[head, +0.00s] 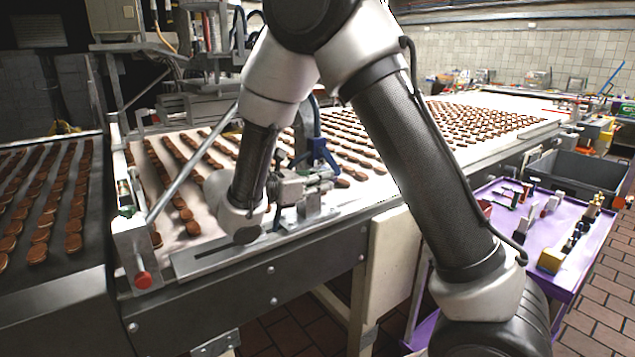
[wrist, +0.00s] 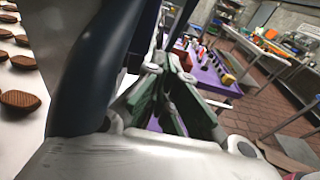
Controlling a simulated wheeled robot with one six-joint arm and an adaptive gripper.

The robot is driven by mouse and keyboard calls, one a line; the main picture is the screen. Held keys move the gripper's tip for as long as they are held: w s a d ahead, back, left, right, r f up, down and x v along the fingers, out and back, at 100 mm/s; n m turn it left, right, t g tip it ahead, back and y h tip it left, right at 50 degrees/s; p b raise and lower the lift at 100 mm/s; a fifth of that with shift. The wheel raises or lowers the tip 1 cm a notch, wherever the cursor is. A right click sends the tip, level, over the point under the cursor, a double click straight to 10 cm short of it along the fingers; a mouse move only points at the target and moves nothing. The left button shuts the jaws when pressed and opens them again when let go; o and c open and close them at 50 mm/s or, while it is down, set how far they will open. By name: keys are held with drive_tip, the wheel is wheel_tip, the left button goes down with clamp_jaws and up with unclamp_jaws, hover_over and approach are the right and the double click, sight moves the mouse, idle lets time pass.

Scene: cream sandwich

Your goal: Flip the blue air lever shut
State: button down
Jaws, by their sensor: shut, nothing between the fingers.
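The blue air lever (head: 318,153) shows in the head view beside the white conveyor, just above my gripper (head: 318,180). In the wrist view my gripper (wrist: 167,68) has its fingers together with nothing between them. A dark blue curved part (wrist: 88,70) runs close past the left side of the fingers there. I cannot tell whether the fingers touch the lever. My arm and gripper hide part of the fitting around it.
The white conveyor (head: 345,213) carries rows of brown biscuits. A red button (head: 143,280) sits on the near frame corner. A purple cart (head: 582,262) with small parts and a grey bin (head: 575,172) stand at the right. Brick floor is open beyond the cart.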

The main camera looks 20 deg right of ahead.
sight(336, 174)
drive_tip(key=shift+w+d+r+t+h, duration=0.15)
drive_tip(key=shift+w+d+h, duration=0.05)
drive_tip(key=shift+d+h, duration=0.35)
drive_tip(key=shift+w+d+r+t+h, duration=0.1)
drive_tip(key=shift+w+d+t+h, duration=0.1)
drive_tip(key=shift+d+h, duration=0.35)
drive_tip(key=shift+w+d+r+t+h, duration=0.2)
drive_tip(key=shift+d+h, duration=0.2)
drive_tip(key=shift+d, duration=0.3)
drive_tip(key=shift+f, duration=0.1)
drive_tip(key=shift+a+f, duration=0.1)
drive_tip(key=shift+f, duration=0.2)
drive_tip(key=s+a+f, duration=0.3)
drive_tip(key=a+f, duration=0.3)
drive_tip(key=a, duration=0.4)
drive_tip(key=shift+s+f, duration=0.2)
drive_tip(key=shift+a, duration=0.1)
